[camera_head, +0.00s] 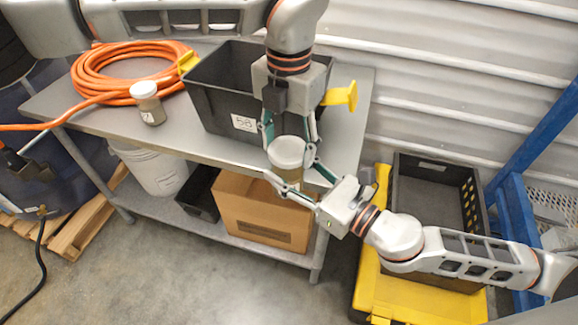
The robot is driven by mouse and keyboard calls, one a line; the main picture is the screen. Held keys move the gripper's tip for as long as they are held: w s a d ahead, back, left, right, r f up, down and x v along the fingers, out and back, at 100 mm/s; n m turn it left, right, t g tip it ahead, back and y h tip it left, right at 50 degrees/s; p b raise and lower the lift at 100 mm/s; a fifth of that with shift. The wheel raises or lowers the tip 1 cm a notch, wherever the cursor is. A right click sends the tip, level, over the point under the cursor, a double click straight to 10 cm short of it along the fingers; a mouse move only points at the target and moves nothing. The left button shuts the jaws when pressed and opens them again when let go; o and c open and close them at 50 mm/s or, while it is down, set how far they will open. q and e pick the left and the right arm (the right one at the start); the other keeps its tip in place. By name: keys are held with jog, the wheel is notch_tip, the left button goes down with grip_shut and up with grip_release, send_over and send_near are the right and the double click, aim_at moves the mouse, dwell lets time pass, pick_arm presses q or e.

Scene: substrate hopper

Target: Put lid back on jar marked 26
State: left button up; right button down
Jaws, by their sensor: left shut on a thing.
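A jar with a pale lid (287,150) is in the air in front of the table's edge. Its brownish body (291,174) shows below the lid, with a label too small to read. My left gripper (289,142) comes down from above, its fingers shut on the lid from both sides. My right gripper (292,168) reaches in from the lower right with its fingers on either side of the jar body; whether they press on it I cannot tell. Another jar (149,107) with a white lid stands upright on the table; its label is unreadable.
A black bin (215,100) marked 58 and a coiled orange hose (105,75) are on the metal table (100,122). A cardboard box (255,215) and white bucket (158,172) sit below. A black crate (435,185) on a yellow base (420,300) stands right.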

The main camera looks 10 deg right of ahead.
pick_arm(q)
jog(key=m, duration=0.3)
jog(key=shift+m, duration=0.4)
jog(key=m, duration=0.8)
jog(key=shift+m, duration=0.4)
jog(key=m, duration=0.4)
jog(key=o, duration=1.2)
jog(key=shift+r, duration=2.25)
